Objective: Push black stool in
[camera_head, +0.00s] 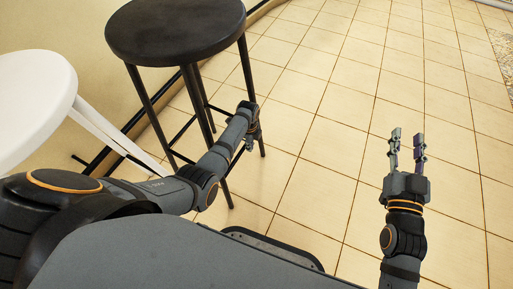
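The black stool (175,27) stands upright at the upper left, with a round seat and thin black legs on the tiled floor. My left arm reaches in front of its legs. My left gripper (250,140) is in front of the stool's right legs, close to one of them; I cannot tell whether it touches. Its fingers are small and partly hidden, so its opening is unclear. My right gripper (407,148) is at the right over bare floor, its two fingers apart and empty, far from the stool.
A white stool (32,100) stands at the left edge, beside the black stool and near my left arm. A beige wall (75,30) with a dark base strip runs behind both stools. The tiled floor (330,110) in the middle and right is clear.

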